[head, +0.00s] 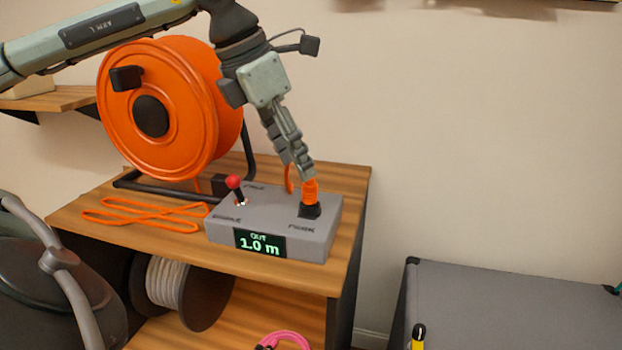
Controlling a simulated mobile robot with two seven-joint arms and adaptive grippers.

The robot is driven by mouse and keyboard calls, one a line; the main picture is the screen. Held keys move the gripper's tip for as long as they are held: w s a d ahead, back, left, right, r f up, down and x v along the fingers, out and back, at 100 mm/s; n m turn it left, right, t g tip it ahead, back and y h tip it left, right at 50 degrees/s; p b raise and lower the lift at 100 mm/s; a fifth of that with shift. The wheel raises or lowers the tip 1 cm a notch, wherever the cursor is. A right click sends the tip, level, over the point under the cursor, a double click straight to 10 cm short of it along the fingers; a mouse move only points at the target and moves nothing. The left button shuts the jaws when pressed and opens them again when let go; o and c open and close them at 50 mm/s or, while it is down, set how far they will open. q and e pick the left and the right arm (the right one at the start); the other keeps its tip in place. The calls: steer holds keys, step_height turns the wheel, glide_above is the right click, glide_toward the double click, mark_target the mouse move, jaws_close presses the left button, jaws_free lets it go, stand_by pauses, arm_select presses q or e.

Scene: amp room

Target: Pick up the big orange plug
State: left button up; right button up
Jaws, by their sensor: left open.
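The big orange plug (310,190) stands upright in a black socket (310,210) at the right end of a grey control box (272,225). My left gripper (306,178) comes down from above with its fingertips right at the top of the plug. It is open, and its fingers hide part of the plug; I cannot tell whether they touch it. An orange cord loop shows just left of the plug. My right gripper is not in view.
The box stands on a wooden shelf unit (352,190), with a red-knobbed lever (234,184) and a display reading "OUT 1.0 m". A large orange cable reel (165,105) and loose orange cord (145,213) are left. A grey case (510,300) stands lower right.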

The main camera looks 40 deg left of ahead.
mark_target(308, 183)
arm_select(q)
steer(key=x, duration=0.3)
steer(key=shift+w+a, duration=0.25)
steer(key=shift+w, duration=0.05)
steer(key=x, duration=0.3)
steer(key=shift+w+a+f, duration=0.15)
steer(key=shift+w+f, duration=0.35)
steer(key=shift+f, duration=0.25)
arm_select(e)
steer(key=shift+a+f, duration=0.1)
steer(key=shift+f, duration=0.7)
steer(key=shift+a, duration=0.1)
arm_select(q)
jaws_close()
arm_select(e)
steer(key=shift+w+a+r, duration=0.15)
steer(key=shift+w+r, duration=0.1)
